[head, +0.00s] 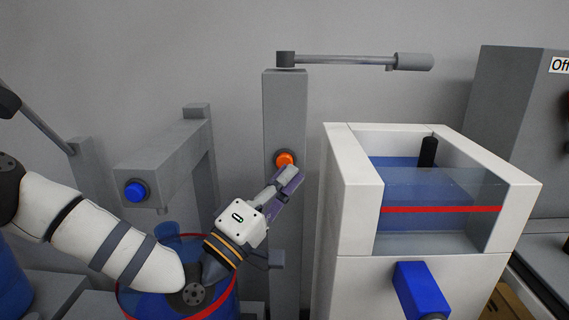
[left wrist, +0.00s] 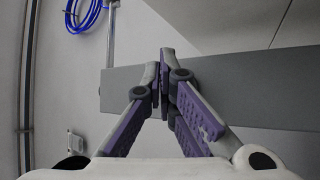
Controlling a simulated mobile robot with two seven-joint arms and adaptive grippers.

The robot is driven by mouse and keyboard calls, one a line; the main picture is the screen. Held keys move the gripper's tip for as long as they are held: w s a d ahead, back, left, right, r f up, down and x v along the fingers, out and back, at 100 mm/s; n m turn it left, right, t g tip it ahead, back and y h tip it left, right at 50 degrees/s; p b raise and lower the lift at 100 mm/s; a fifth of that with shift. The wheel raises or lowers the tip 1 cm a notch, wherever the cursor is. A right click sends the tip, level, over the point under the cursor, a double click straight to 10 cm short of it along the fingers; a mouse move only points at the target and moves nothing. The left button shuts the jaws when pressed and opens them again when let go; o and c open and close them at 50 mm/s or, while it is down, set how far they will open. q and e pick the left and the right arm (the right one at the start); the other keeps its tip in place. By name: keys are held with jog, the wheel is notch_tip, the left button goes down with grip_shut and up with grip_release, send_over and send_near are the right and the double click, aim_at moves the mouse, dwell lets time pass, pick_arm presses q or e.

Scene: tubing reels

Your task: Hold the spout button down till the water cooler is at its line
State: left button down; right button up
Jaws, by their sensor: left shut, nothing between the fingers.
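The orange button (head: 285,158) is on the front of an upright grey post (head: 284,105). My left gripper (head: 291,173) is shut and empty, with its fingertips just below the orange button in the head view. I cannot tell whether they touch it. In the left wrist view the closed fingertips (left wrist: 165,62) are in front of the grey post (left wrist: 240,80), and the button is hidden. The white water cooler (head: 350,195) is to the right, with blue water behind a clear window and a red line (head: 440,209) across it. The exact water level is hard to read.
A grey frame (head: 165,155) with a blue button (head: 135,191) stands at left. A red-rimmed blue container (head: 215,308) is partly behind my left arm. A grey swing arm (head: 345,60) tops the post. A blue tap (head: 421,290) is on the cooler's front.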

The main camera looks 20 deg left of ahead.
pick_arm(q)
jog(key=shift+w, duration=0.1)
jog(key=shift+w+a, duration=0.1)
jog(key=shift+w, duration=0.25)
jog(key=shift+w+a, duration=0.15)
jog(key=shift+w, duration=0.3)
dwell(0.5)
jog(key=shift+w+a+r, duration=0.2)
jog(key=shift+r, duration=0.1)
dwell(1.1)
jog(key=shift+s, duration=0.15)
jog(key=shift+s+d+f, duration=0.3)
jog(key=shift+s+f, duration=0.05)
jog(key=shift+s, duration=0.35)
